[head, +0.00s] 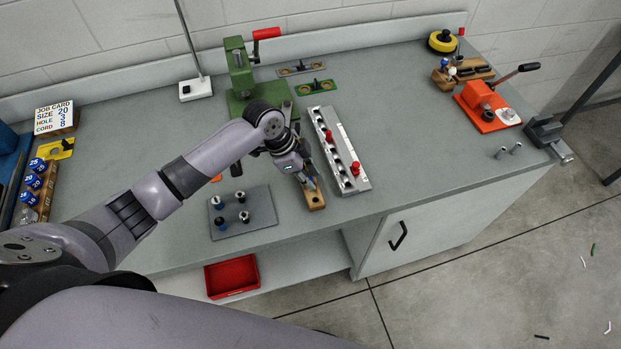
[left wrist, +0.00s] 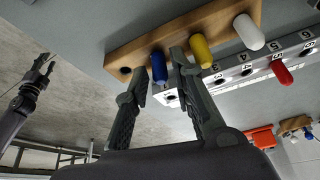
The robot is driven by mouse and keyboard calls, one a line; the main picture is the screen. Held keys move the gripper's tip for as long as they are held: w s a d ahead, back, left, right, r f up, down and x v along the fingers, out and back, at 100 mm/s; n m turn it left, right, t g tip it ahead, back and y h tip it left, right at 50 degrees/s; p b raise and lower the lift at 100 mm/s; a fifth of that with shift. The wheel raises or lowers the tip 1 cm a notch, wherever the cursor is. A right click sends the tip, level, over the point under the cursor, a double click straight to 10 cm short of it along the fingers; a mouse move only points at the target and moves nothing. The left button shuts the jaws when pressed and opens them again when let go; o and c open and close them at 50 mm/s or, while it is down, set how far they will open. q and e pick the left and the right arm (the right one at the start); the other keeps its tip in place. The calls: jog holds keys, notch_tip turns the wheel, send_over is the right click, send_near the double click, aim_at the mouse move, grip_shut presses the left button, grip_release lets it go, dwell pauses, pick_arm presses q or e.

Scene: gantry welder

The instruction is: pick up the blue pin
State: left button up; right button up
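The blue pin (left wrist: 159,68) stands in a small wooden block (left wrist: 120,56), beside a yellow pin (left wrist: 201,51) and a white pin (left wrist: 249,32). In the head view the block (head: 316,201) lies at the bench's front, partly hidden under my left gripper (head: 308,181). In the left wrist view my left gripper (left wrist: 159,66) is open, with one fingertip on each side of the blue pin. The fingertip on the right lies between the blue and yellow pins. Contact with the pin cannot be told. My right gripper (left wrist: 43,68) appears far off, open and empty.
A numbered grey rail (head: 357,178) with red pins stands just right of the block. A grey plate (head: 262,207) with several pegs lies left. A green press (head: 241,70) stands behind, and an orange tool (head: 484,103) at the right. A red bin (head: 231,277) sits below.

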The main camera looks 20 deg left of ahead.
pick_arm(q)
jog(key=shift+f, duration=0.15)
jog(key=shift+c, duration=0.2)
grip_shut()
